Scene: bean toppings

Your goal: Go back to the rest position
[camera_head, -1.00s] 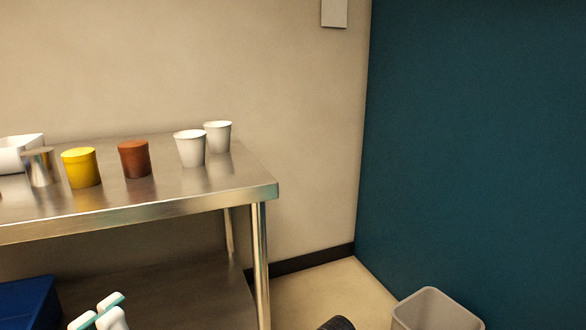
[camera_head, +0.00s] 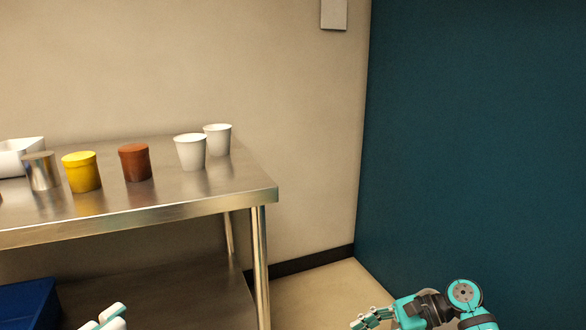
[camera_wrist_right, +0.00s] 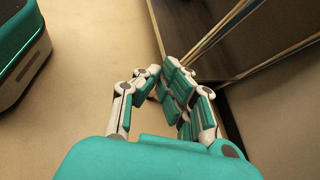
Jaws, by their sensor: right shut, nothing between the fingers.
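My right gripper (camera_head: 368,320), teal and white, is low in the head view, over the floor to the right of the metal table. In the right wrist view its fingers (camera_wrist_right: 162,76) are closed together with nothing between them, above bare floor. What looks like my left gripper (camera_head: 108,318) shows only as white and teal tips at the bottom left edge of the head view, below the tabletop's front edge. Its jaws are mostly cut off, so I cannot tell their state.
The steel table (camera_head: 225,195) bears a yellow pot (camera_head: 82,172), a brown pot (camera_head: 135,163), a metal cup (camera_head: 42,171), a white container (camera_head: 20,157) and two white cups (camera_head: 190,152) (camera_head: 218,140). A blue box (camera_head: 28,305) is below. A teal wall (camera_head: 480,150) stands right.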

